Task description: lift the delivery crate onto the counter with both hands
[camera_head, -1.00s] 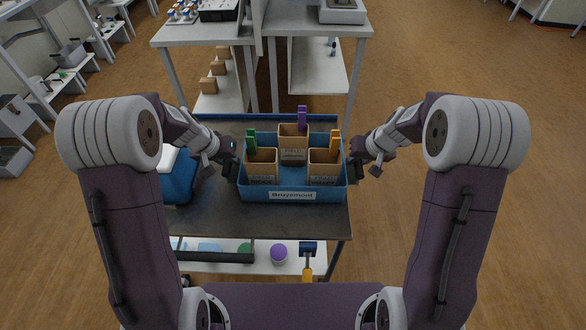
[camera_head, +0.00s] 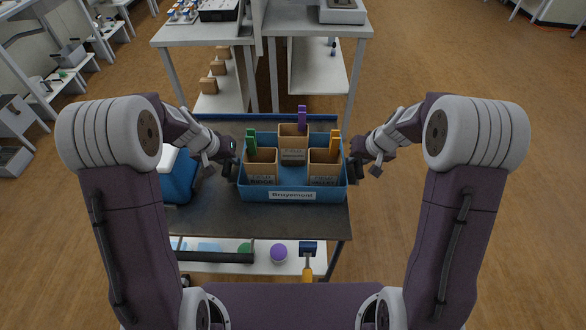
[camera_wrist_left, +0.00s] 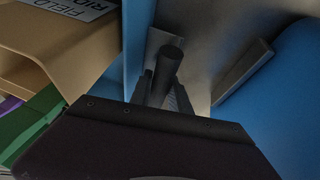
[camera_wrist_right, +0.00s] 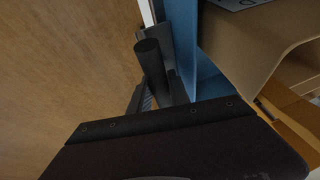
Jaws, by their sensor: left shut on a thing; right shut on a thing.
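My left gripper (camera_head: 234,170) is at the crate's left side, shut on a dark handle bar (camera_wrist_left: 171,58). My right gripper (camera_head: 357,170) is at the crate's right side, shut on the other dark handle bar (camera_wrist_right: 151,62). The blue crate walls show beside both bars in the wrist views.
A blue container with a white top (camera_head: 180,175) stands left of the crate on the dark table (camera_head: 290,222). A lower shelf holds a purple round item (camera_head: 278,253) and other things. White counters (camera_head: 345,30) stand beyond. Wooden floor lies open on the right.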

